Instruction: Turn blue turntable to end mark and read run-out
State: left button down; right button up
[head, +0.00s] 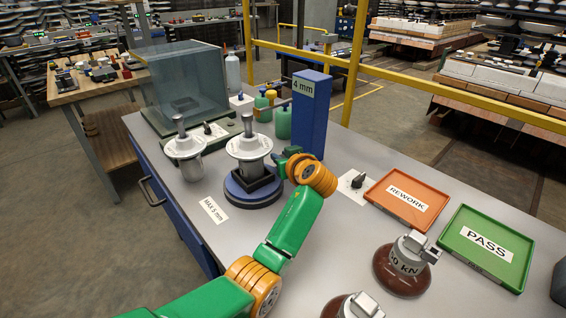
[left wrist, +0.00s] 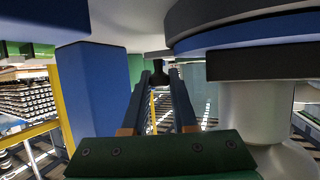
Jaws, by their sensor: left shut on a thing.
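The blue turntable (head: 252,190) stands on the bench and carries a white-and-grey insulator (head: 249,147) upright in a black holder. It fills the upper right of the left wrist view (left wrist: 250,40), upside down. My left gripper (head: 284,160) is at the turntable's right rear edge. In the left wrist view its blue fingers (left wrist: 158,75) are shut on a dark knob (left wrist: 158,60) beside the disc. A blue post (head: 312,125) behind it reads "4 mm". A label (head: 213,210) in front reads "MAX 5 mm". I cannot make out the end mark. My right gripper is not in view.
A second white insulator (head: 185,147) stands left of the turntable, before a glass-walled box (head: 185,80). A black switch (head: 357,181), orange REWORK tray (head: 405,203) and green PASS tray (head: 487,247) lie right. Brown insulators (head: 402,272) stand in front. Green bottles (head: 283,122) stand behind.

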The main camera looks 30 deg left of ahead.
pick_arm(q)
jog(key=shift+w+a+r, duration=0.1)
jog(key=shift+a, duration=0.05)
dwell(0.5)
jog(key=c, duration=0.7)
grip_release()
jog(key=v, duration=0.7)
jog(key=shift+d, duration=0.2)
jog(key=shift+a, duration=0.1)
